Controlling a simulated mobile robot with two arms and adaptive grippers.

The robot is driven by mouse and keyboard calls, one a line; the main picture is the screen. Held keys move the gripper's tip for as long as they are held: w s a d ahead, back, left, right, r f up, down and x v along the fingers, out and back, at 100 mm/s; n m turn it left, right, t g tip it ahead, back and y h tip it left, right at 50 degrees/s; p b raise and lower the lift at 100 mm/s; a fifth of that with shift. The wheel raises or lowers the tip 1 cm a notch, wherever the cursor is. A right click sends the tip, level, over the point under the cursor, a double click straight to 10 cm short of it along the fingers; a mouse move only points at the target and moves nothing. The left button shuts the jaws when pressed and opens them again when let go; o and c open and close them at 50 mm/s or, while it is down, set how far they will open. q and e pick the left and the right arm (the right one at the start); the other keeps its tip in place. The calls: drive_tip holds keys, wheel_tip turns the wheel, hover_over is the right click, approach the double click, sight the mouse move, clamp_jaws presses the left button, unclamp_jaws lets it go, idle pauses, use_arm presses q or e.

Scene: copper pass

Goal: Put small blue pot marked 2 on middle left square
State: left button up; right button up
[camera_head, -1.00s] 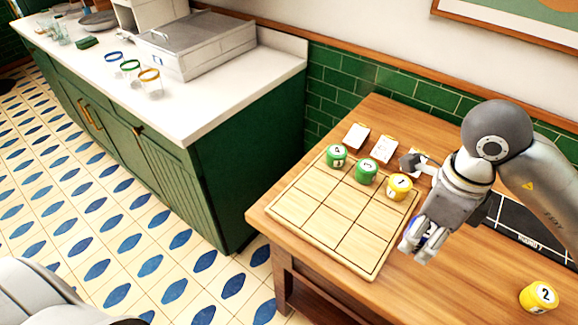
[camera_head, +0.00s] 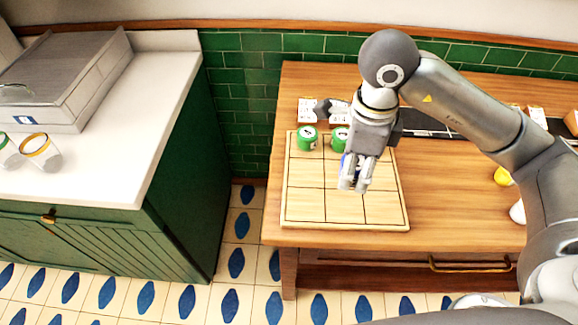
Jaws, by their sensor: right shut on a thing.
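My right gripper (camera_head: 354,184) points down over the middle of the wooden grid board (camera_head: 303,208). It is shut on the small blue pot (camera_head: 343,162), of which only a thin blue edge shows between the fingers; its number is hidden. The middle left square (camera_head: 304,176) of the board is bare, to the left of the gripper. A green pot marked 4 (camera_head: 307,138) stands in the back left square and another green pot (camera_head: 340,138) in the back middle square. The back right square is hidden by my arm. My left gripper is not in view.
The board lies on a wooden table (camera_head: 450,215) against green tiles. Small cards (camera_head: 307,108) stand behind it. A green counter (camera_head: 175,215) with glasses stands at the left, across a gap.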

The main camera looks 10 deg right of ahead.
drive_tip(key=w+a+f+p, duration=0.2)
drive_tip(key=w+a+f, duration=0.1)
drive_tip(key=w, duration=0.4)
drive_tip(key=p, duration=0.2)
hover_over(307, 172)
drive_tip(key=s, duration=0.1)
drive_tip(key=f, duration=0.5)
drive_tip(key=shift+s+d+f, duration=0.1)
drive_tip(key=shift+d, duration=0.1)
drive_tip(key=shift+w+a+f, duration=0.1)
drive_tip(key=shift+w+f, duration=0.25)
drive_tip(key=shift+f, duration=0.2)
drive_tip(key=shift+w+a+f+p, duration=0.1)
drive_tip(key=shift+f+p, duration=0.25)
wheel_tip(307, 172, down, 2)
drive_tip(key=shift+f+p, duration=0.1)
drive_tip(key=shift+p, duration=0.65)
drive_tip(key=shift+f, duration=0.2)
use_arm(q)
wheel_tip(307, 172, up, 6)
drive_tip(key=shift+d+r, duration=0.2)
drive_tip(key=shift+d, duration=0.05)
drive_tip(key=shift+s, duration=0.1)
use_arm(e)
drive_tip(key=shift+f, duration=0.1)
